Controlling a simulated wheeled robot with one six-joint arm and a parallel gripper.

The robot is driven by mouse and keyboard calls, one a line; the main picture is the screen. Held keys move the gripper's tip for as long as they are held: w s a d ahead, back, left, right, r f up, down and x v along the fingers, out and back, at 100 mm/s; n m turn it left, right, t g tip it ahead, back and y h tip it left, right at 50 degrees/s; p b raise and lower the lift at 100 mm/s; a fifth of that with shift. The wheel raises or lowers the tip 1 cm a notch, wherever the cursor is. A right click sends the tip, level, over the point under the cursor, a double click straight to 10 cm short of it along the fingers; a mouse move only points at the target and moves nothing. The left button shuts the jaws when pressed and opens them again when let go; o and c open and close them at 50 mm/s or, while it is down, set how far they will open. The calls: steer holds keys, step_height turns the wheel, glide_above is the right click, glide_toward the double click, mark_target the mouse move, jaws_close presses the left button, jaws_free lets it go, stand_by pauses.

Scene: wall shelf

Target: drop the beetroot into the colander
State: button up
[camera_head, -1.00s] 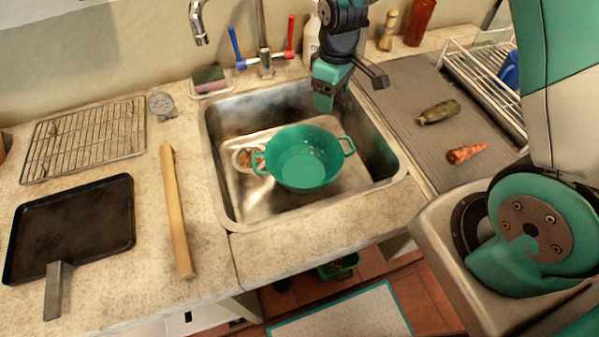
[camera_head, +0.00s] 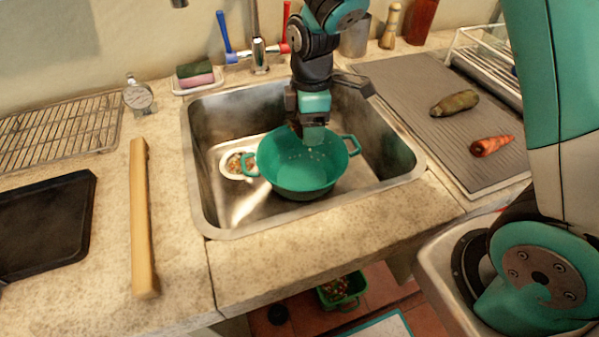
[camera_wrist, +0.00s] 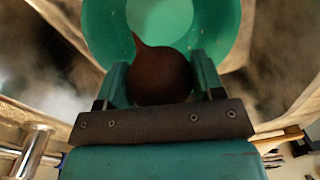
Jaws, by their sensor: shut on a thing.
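The green colander (camera_head: 285,180) sits in the sink, with a handle on each side. My gripper (camera_head: 311,132) reaches down over its back rim. In the wrist view my gripper (camera_wrist: 160,80) is shut on the dark, round beetroot (camera_wrist: 160,78), whose thin root tip points up in the picture. The colander (camera_wrist: 232,20) lies behind the beetroot there, with its pale bottom beyond the root tip. In the head view the beetroot is mostly hidden by my gripper.
The metal sink (camera_head: 213,215) surrounds the colander, with a tap (camera_head: 259,50) behind. A wooden bar (camera_head: 143,220) and a black pan (camera_head: 45,220) lie at left.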

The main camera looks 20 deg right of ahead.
steer(key=shift+f, duration=0.55)
steer(key=o, duration=1)
steer(key=shift+o, duration=0.2)
step_height(320, 180, up, 18)
steer(key=shift+w+f+p, duration=0.2)
steer(key=shift+w+p, duration=0.15)
steer(key=shift+p, duration=0.1)
steer(key=shift+d, duration=0.1)
steer(key=s+a+r+m+y+p, duration=0.2)
steer(key=s+m, duration=0.2)
steer(key=s, duration=0.7)
steer(key=s+a+r+m+y+p, duration=0.2)
steer(key=s+m, duration=0.2)
steer(key=s, duration=0.6)
steer(key=shift+s+a+p, duration=0.3)
steer(key=shift+s+p, duration=0.05)
steer(key=shift+p, duration=0.05)
